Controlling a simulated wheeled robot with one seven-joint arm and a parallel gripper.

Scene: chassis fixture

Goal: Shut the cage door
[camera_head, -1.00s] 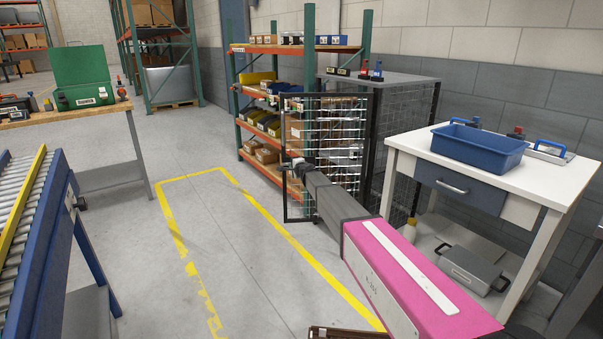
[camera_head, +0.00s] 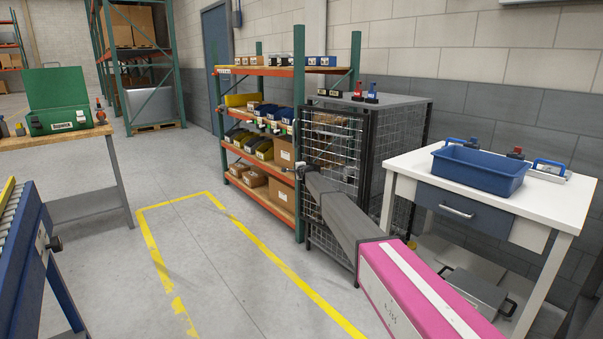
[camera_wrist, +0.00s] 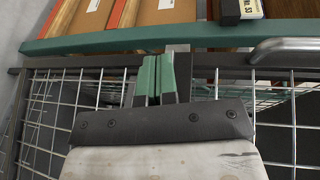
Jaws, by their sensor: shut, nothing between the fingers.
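The wire cage (camera_head: 399,128) stands against the back wall, beside the shelving rack. Its dark-framed mesh door (camera_head: 329,128) is on the near side and lies close to the cage front, its free edge at left. I cannot tell whether it is fully shut or latched. My gripper (camera_head: 301,171) is at the door's left edge, with my arm crossing in front of the mesh. In the wrist view, my gripper (camera_wrist: 157,72) is shut and empty, against or just over the door's dark frame bar (camera_wrist: 85,62). Contact is not clear.
The shelving rack (camera_head: 298,85) with boxes and bins stands directly left of the door. A white workbench (camera_head: 548,190) with a blue tray (camera_head: 480,167) is at right. Yellow-taped floor (camera_head: 200,255) is clear at left. A grey bar (camera_wrist: 285,47) shows near my fingers.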

